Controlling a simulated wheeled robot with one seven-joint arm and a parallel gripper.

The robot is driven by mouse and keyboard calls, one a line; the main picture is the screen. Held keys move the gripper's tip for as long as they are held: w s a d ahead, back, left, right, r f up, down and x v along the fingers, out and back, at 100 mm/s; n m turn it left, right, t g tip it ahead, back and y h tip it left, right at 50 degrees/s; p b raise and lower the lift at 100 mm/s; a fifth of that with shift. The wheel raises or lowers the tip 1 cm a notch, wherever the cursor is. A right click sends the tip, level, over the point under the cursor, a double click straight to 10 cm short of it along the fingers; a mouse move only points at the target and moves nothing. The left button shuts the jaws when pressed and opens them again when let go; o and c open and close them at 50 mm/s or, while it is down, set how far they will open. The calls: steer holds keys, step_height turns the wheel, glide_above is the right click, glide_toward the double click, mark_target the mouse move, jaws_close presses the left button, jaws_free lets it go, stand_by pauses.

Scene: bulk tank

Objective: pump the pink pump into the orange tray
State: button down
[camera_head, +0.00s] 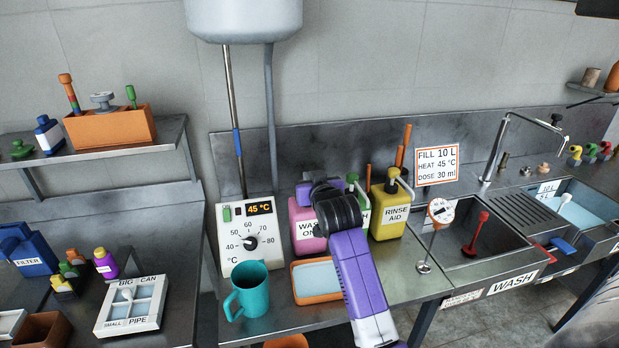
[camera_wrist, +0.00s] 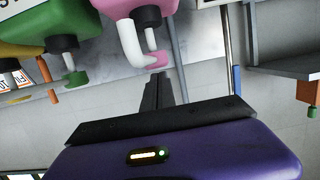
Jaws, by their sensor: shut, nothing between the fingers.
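The pink pump (camera_head: 300,240) stands at the back of the counter, partly hidden behind my arm. In the wrist view, which looks upside down, its pink bottle (camera_wrist: 142,8), white curved spout and pink press head (camera_wrist: 158,60) show at the top. My gripper (camera_wrist: 158,82) is shut and empty, its dark fingers pointing toward the pink head; I cannot tell whether they touch it. In the head view my wrist covers the pump's top. The orange tray (camera_head: 318,299) lies on the counter in front of the pink pump, pale blue inside, its right side partly covered by my arm.
A green pump (camera_wrist: 66,22) and yellow rinse aid pump (camera_head: 387,220) stand right of the pink one. A teal mug (camera_head: 250,291) stands left of the tray, before the temperature box (camera_head: 247,228). A dose gauge (camera_head: 440,212) and wash sink (camera_head: 470,262) are at right.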

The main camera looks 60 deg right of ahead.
steer(key=shift+f, duration=0.3)
steer(key=shift+f+b, duration=0.8)
steer(key=shift+f, duration=0.5)
steer(key=shift+r+p, duration=0.5)
step_height(320, 180, up, 4)
steer(key=p, duration=0.3)
steer(key=shift+r, duration=0.1)
steer(key=b+v, duration=0.1)
steer(key=v, duration=0.2)
steer(key=b+v, duration=0.1)
steer(key=v, duration=0.1)
steer(key=b+v, duration=0.1)
steer(key=v, duration=0.2)
steer(key=shift+s+a+f, duration=0.25)
steer(key=shift+a+f, duration=0.05)
steer(key=shift+s+a+r, duration=0.25)
steer(key=shift+s+a, duration=0.2)
steer(key=shift+a, duration=0.05)
